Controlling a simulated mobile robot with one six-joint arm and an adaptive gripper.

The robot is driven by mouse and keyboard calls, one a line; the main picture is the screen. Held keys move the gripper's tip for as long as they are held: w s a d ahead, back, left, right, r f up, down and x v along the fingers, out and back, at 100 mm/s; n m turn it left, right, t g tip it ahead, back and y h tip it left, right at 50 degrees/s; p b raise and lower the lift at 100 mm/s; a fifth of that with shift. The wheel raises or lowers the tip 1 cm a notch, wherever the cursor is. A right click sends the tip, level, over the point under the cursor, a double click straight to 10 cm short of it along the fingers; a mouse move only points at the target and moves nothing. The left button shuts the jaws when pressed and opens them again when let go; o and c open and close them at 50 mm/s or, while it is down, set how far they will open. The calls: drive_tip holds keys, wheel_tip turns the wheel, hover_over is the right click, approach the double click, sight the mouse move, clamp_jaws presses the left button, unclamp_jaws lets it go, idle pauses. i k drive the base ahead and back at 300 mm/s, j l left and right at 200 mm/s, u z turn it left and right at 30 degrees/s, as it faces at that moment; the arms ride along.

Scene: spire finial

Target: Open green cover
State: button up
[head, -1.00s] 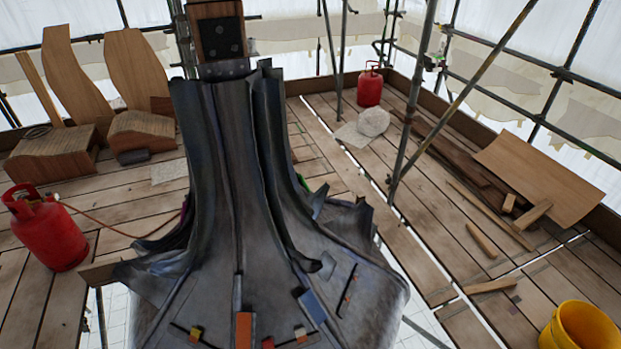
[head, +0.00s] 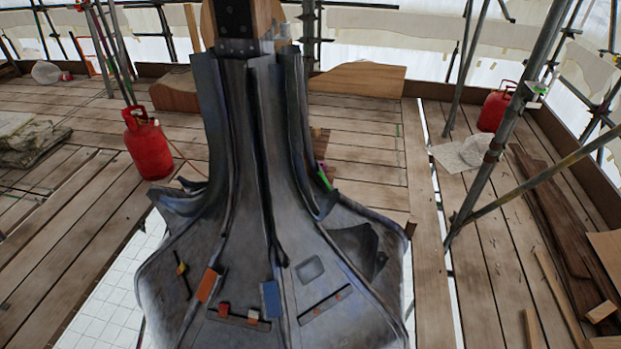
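The grey metal-clad spire (head: 240,200) stands in the middle of the head view and flares toward the bottom. A narrow bright green strip (head: 325,181) shows at its right side, just below a small magenta piece (head: 321,168). It is seen nearly edge-on, and I cannot tell whether it is the green cover or whether it is open. An orange cover (head: 208,284) and a blue cover (head: 271,300) sit on the lower front face. My gripper is not in view.
Small red blocks (head: 224,310) and a yellow one (head: 181,268) sit by dark slots on the skirt. Red gas cylinders stand at left (head: 149,148) and right (head: 494,110). Scaffold poles (head: 500,130) and timber crowd the right. Planks (head: 60,240) at lower left are clear.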

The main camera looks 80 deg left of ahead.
sight(321, 173)
drive_tip(key=i+j+u, duration=0.55)
drive_tip(key=i+u, duration=0.8)
drive_tip(key=i+l+u, duration=0.15)
drive_tip(key=i+u, duration=0.3)
drive_tip(key=i+z, duration=0.15)
drive_tip(key=z, duration=0.3)
drive_tip(key=i+z, duration=0.15)
drive_tip(key=z, duration=0.3)
drive_tip(key=i+j+z, duration=0.1)
drive_tip(key=z, duration=0.35)
drive_tip(key=i+j+z, duration=0.1)
drive_tip(key=z, duration=0.35)
drive_tip(key=j+z, duration=0.1)
drive_tip(key=z, duration=7.75)
